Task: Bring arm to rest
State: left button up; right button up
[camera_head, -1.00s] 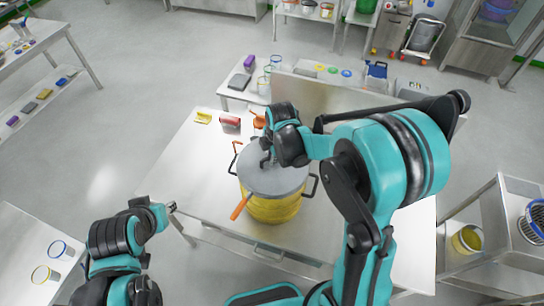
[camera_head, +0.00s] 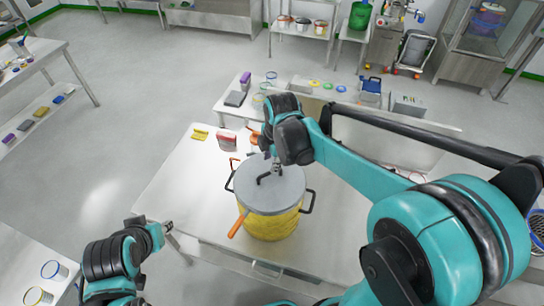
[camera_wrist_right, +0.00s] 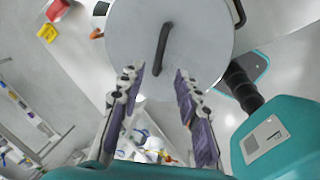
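A yellow pot (camera_head: 270,226) stands upright on the steel table (camera_head: 178,200), covered by a grey lid (camera_head: 288,188) with a dark bar handle. My right gripper (camera_head: 273,164) is above the lid, near its handle. In the right wrist view its fingers (camera_wrist_right: 156,73) are spread with nothing between them, and the lid handle (camera_wrist_right: 162,48) lies just beyond the fingertips, apparently clear of them. My left gripper (camera_head: 168,227) is held beside the table's left front edge, away from the pot; its fingers are too small to read.
A red item (camera_head: 227,137) and a yellow item (camera_head: 200,134) lie at the table's back left. A low bench (camera_head: 225,112) with small containers stands behind. The table's left part is clear.

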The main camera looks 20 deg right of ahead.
jog(key=shift+v, duration=1.1)
jog(key=s+d+m+t, duration=0.3)
jog(key=s+m+t, duration=0.2)
jog(key=s+m, duration=1.2)
notch_tip(320, 180, down, 25)
jog(key=w+m+b, duration=0.2)
jog(key=m+b, duration=0.1)
jog(key=b, duration=2.3)
jog(key=shift+w+a, duration=0.2)
jog(key=shift+w, duration=0.15)
jog(key=shift+r, duration=0.1)
